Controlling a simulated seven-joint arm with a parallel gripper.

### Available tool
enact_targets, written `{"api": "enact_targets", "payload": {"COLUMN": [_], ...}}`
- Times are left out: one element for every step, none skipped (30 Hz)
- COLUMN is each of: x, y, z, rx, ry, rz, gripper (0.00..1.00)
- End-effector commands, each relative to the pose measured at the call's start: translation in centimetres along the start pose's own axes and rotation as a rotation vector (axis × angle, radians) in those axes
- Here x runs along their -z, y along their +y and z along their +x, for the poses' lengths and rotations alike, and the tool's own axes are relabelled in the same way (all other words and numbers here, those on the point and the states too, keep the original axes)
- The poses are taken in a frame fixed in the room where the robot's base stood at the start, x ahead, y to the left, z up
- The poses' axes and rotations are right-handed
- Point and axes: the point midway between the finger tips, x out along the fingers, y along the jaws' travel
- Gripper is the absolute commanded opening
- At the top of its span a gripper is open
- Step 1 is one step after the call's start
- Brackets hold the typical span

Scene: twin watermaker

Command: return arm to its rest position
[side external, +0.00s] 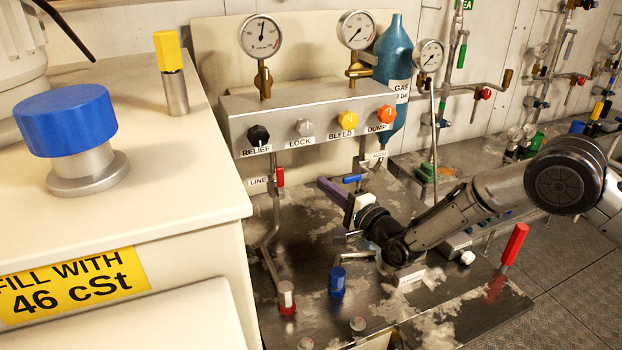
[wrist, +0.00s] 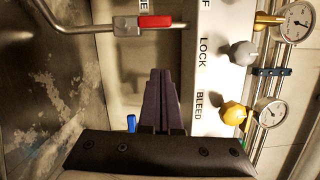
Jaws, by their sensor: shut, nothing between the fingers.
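My arm reaches in from the right in the side view. My gripper (side external: 323,185) has purple fingers that point left, just in front of and below the valve manifold (side external: 311,112). In the wrist view my gripper (wrist: 159,72) shows its two purple fingers pressed together with nothing between them. The fingertips lie beside the panel face, near the BLEED and LOCK labels, and appear apart from the knobs. The black gripper housing fills the lower part of the wrist view.
The manifold carries black, grey, yellow (side external: 348,120) and orange knobs under two gauges. A red-handled line valve (wrist: 160,22) is near my fingers. The blue-capped (side external: 337,282) and red-handled (side external: 514,243) fittings stand on the wet metal bench. A cream cabinet (side external: 190,190) blocks the left.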

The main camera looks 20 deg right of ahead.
Motion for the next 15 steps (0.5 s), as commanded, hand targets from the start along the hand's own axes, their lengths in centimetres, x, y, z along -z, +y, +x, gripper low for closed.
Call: {"api": "enact_targets", "payload": {"x": [0.0, 0.0, 0.0, 0.0, 0.0, 0.0, 0.0, 0.0, 0.0, 0.0, 0.0, 0.0, 0.0, 0.2, 0.5], "y": [-0.1, 0.0, -0.1, -0.1, -0.1, -0.1, -0.1, -0.1, -0.1, -0.1, -0.1, -0.1, -0.1, -0.2, -0.5], "z": [-1.0, -1.4, -2.0, -2.3, -2.7, -3.0, -3.2, -3.4, -3.6, -3.7, -3.8, -3.8, -3.8, -3.8, -3.8], "rx": [0.000, -0.001, 0.000, 0.000, 0.000, 0.000, -0.001, 0.000, 0.000, 0.001, 0.001, 0.001, 0.001, 0.002, 0.007], "ry": [0.000, 0.000, 0.000, 0.000, 0.000, 0.000, 0.000, 0.000, 0.000, 0.000, 0.000, 0.000, 0.001, 0.003, 0.008], "rz": [0.000, 0.000, 0.000, 0.000, 0.000, 0.000, 0.000, 0.000, 0.000, 0.000, 0.000, 0.000, 0.000, 0.000, 0.000], "gripper": [0.00, 0.00, 0.00, 0.00, 0.00, 0.00, 0.00, 0.00, 0.00, 0.00, 0.00, 0.00, 0.00, 0.00, 0.00]}}
